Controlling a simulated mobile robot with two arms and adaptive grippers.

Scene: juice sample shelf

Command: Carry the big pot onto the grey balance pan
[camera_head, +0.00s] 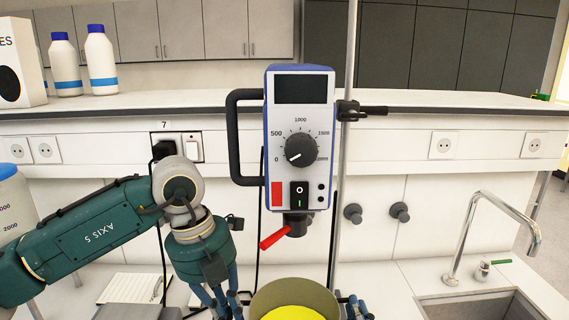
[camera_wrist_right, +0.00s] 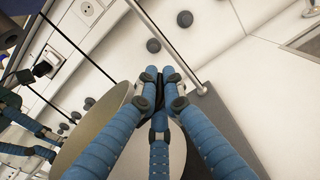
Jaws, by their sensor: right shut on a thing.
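The big pot (camera_head: 256,302) is olive-grey with yellow contents. It stands at the bottom centre of the head view, cut off by the lower edge. Its side shows in the right wrist view (camera_wrist_right: 95,128). My right gripper (camera_head: 354,308) is at the pot's right side, shut on it; its blue fingers are close together in the wrist view (camera_wrist_right: 157,78). The exact grip point is hidden. My left gripper (camera_head: 226,302) is at the pot's left side, fingers pointing down; its tips are cut off. I cannot clearly identify the grey balance pan.
A blue-edged stirrer (camera_head: 300,135) with a dial hangs on a stand rod (camera_head: 346,190) just behind the pot. A red lever (camera_head: 273,237) sticks out below it. A sink (camera_head: 480,306) with a tap (camera_head: 475,215) is at right. A notepad (camera_head: 135,287) lies at left.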

